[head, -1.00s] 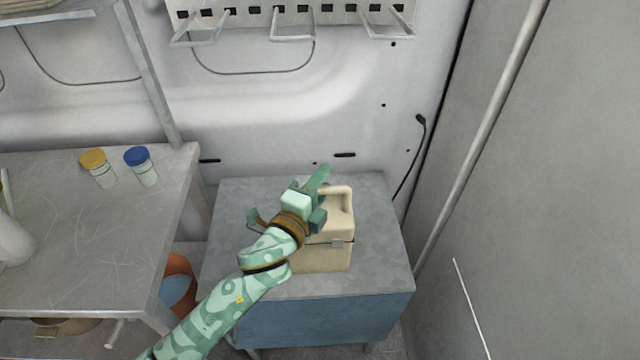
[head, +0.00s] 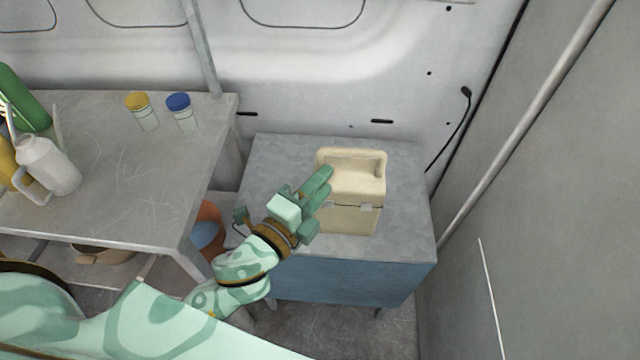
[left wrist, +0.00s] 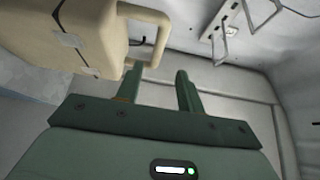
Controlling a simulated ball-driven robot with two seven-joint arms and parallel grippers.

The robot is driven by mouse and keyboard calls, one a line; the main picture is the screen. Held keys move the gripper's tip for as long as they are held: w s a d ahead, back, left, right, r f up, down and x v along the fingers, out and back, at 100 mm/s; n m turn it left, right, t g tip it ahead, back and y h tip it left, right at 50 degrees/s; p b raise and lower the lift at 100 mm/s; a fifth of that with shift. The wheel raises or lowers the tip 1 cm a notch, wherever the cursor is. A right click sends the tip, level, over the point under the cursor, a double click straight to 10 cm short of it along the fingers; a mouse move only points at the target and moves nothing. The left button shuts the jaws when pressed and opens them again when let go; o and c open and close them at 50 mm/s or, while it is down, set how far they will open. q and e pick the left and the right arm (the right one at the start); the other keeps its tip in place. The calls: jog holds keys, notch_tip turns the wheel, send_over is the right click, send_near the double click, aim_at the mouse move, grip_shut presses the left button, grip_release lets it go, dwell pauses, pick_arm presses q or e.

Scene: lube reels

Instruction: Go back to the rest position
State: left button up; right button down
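My left arm comes in from the lower left in the head view. My left gripper (head: 322,182) is in front of the left side of a cream box with a handle (head: 352,205), over the blue-grey cabinet. In the left wrist view the two fingers of the gripper (left wrist: 160,82) stand apart with nothing between them. The cream box (left wrist: 75,35) is at the upper left there, its handle close beside the left finger. Whether they touch cannot be told. My right gripper is in neither view.
The blue-grey cabinet (head: 285,160) carries the box. A metal workbench (head: 130,190) on the left holds a yellow-capped jar (head: 142,112), a blue-capped jar (head: 182,113) and a white jug (head: 50,165). An orange bucket (head: 208,213) is below. A pole (head: 525,125) stands at the right.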

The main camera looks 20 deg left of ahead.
pick_arm(q)
jog(key=shift+a, duration=0.1)
jog(key=s+a+f+n+g+y, duration=0.5)
jog(key=s+a+n+g, duration=0.1)
jog(key=s+a+n, duration=0.15)
jog(key=s+a+f+n+g+y, duration=0.4)
jog(key=s+a+f+n+g, duration=0.15)
jog(key=a, duration=0.35)
jog(key=s+d+f+n+g+h, duration=0.1)
jog(key=s+d+f, duration=0.2)
jog(key=f, duration=0.9)
jog(key=s+d+f+g+h, duration=0.2)
jog(key=s+f, duration=0.1)
jog(key=f, duration=0.9)
jog(key=s+f+n+g+h, duration=0.1)
jog(key=s+f+n+g, duration=0.1)
jog(key=s+f, duration=1.3)
jog(key=s+n, duration=0.1)
jog(key=s, duration=0.2)
jog(key=shift+s+f, duration=0.15)
jog(key=shift+s, duration=0.05)
